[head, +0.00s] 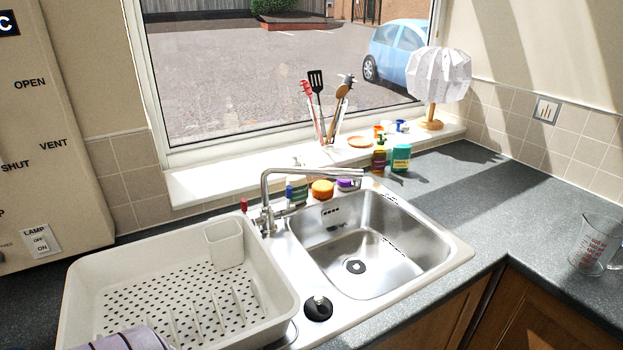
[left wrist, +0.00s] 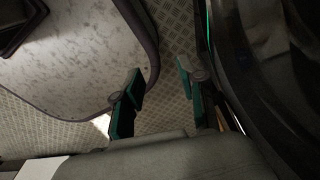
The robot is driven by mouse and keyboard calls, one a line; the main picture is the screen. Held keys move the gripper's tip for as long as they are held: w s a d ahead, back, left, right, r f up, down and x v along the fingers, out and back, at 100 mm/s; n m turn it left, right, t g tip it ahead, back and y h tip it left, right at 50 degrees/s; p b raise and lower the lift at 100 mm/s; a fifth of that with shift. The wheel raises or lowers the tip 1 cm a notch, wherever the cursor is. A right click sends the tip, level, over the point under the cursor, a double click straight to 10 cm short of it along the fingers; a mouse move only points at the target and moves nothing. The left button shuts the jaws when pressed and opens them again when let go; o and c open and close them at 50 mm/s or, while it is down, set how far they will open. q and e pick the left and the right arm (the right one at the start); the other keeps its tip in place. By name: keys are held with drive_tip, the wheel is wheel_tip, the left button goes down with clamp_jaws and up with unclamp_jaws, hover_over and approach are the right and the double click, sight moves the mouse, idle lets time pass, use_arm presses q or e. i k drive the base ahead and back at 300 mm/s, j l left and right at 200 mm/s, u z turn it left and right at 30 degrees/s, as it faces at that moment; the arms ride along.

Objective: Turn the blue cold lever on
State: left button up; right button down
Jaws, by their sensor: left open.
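The chrome mixer tap (head: 267,218) stands behind the sink in the head view, its long spout reaching right over the basin. A small blue-tipped lever (head: 289,192) shows on the right side of the tap body, near a white bottle. A red-tipped lever (head: 243,204) shows on the left side. The exact angle of each lever is too small to tell. My left gripper (left wrist: 157,92) shows only in the left wrist view, its two green-edged fingers apart with nothing between them. It is away from the tap, above a patterned floor. My right gripper is in neither view.
A cream dish rack (head: 78,290) fills the left counter beside the sink basin (head: 345,270). An orange-topped jar (head: 322,190) and several bottles stand behind the basin, near the tap. A measuring jug (head: 596,245) stands far right. The right counter is mostly clear.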

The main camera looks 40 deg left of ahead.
sight(289, 210)
drive_tip(key=u, duration=1.6)
